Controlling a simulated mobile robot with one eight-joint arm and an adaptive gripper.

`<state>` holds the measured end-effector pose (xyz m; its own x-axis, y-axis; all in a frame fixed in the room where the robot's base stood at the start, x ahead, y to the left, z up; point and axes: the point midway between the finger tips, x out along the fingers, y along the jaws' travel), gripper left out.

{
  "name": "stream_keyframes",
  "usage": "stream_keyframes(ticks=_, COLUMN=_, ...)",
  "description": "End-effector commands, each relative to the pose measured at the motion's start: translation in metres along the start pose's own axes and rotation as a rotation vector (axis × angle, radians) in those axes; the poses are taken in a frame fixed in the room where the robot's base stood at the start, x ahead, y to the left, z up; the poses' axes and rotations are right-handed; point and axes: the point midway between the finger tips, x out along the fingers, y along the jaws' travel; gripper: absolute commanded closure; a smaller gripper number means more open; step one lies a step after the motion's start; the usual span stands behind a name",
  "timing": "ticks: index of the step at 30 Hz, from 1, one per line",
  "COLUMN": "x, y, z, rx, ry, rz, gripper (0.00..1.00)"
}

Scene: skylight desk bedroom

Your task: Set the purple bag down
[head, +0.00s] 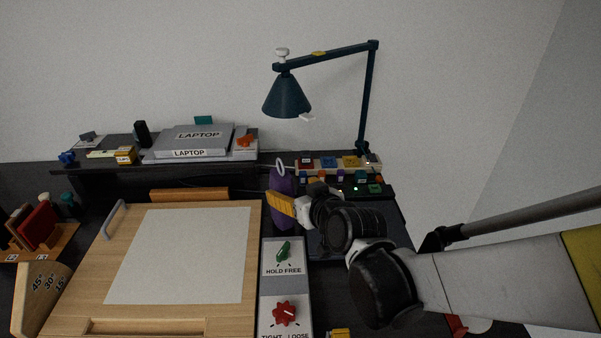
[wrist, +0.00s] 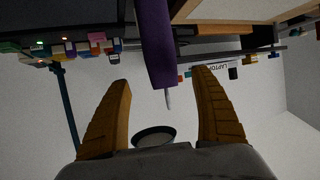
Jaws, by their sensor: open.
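The purple bag (head: 276,184) is upright, with a pale ring handle (head: 280,165) on top, just right of the drawing board's far right corner. My gripper (head: 281,203) is in front of it, and its yellow fingers hide part of the bag. In the wrist view, which is upside down, the purple bag (wrist: 157,40) lies between the lines of the two fingers, with visible gaps on both sides. My gripper (wrist: 163,75) is open there and not closed on it. The bag's base is partly hidden, so I cannot tell exactly what it rests on.
A wooden drawing board (head: 252,285) with white paper fills the left front. A grey panel (head: 267,291) with green and red knobs lies beside it. Several small coloured blocks stand on a rack (head: 330,166) behind. A dark blue lamp (head: 287,97) arches above. Laptops (head: 194,138) are at back left.

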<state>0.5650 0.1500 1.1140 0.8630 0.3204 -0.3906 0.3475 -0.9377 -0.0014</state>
Motion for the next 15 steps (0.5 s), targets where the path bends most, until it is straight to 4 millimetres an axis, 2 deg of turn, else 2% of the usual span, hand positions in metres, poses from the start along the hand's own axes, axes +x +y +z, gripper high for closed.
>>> stream_keyframes(ticks=9, x=0.048, y=-0.003, z=0.001, rx=-0.003, ry=0.01, rz=-0.004, gripper=0.25)
stream_keyframes(ticks=15, x=0.062, y=-0.003, z=0.0, rx=-0.003, ry=0.009, rz=-0.003, gripper=0.25)
